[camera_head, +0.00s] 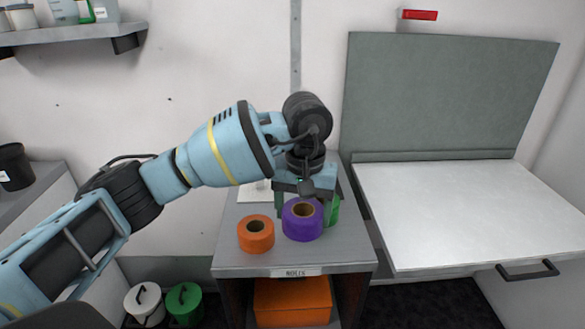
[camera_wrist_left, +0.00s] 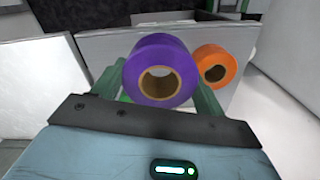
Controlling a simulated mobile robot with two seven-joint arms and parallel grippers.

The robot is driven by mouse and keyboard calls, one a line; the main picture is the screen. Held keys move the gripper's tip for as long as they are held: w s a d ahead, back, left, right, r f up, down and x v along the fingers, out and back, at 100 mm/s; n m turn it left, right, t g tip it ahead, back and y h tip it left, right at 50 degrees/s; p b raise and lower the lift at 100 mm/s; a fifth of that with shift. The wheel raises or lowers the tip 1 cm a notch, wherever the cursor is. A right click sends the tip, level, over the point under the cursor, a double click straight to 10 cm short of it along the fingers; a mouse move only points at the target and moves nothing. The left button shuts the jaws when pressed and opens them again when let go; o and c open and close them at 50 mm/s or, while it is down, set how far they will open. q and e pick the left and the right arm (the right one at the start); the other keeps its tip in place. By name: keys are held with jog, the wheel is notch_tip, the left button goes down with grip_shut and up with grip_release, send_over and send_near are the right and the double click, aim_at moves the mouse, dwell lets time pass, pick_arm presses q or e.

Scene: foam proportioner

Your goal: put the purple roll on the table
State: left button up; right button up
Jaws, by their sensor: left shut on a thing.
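The purple roll (camera_head: 302,221) is at the stand marked "ROLLS", right of the orange roll (camera_head: 256,236). My left gripper (camera_head: 308,208) reaches down from above and is shut on the purple roll. In the left wrist view the purple roll (camera_wrist_left: 160,72) sits between the two green fingers (camera_wrist_left: 160,92), with its hole facing the camera. The orange roll (camera_wrist_left: 214,65) shows beside it, apart from the fingers. I cannot tell whether the purple roll still touches the stand top. The white table (camera_head: 450,205) is to the right, with a clear top. My right gripper is not in view.
The grey stand (camera_head: 235,262) has an orange bin (camera_head: 292,302) below its top. A grey upright panel (camera_head: 450,95) rises behind the table, and a dark handle (camera_head: 528,270) is on its front. White (camera_head: 145,303) and green (camera_head: 184,303) buckets stand on the floor at left.

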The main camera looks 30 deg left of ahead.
pick_arm(q)
jog(key=s+d+f+m, duration=0.2)
jog(key=s+d+f, duration=0.15)
jog(key=s, duration=0.25)
jog(key=s+d+f+m, duration=0.2)
jog(key=s+d, duration=0.3)
jog(key=s, duration=0.2)
jog(key=s+a+f+n, duration=0.1)
jog(key=s+a+f, duration=0.1)
jog(key=a, duration=0.6)
jog(key=shift+s+a, duration=0.2)
jog(key=shift+s, duration=0.5)
jog(key=shift+w, duration=0.1)
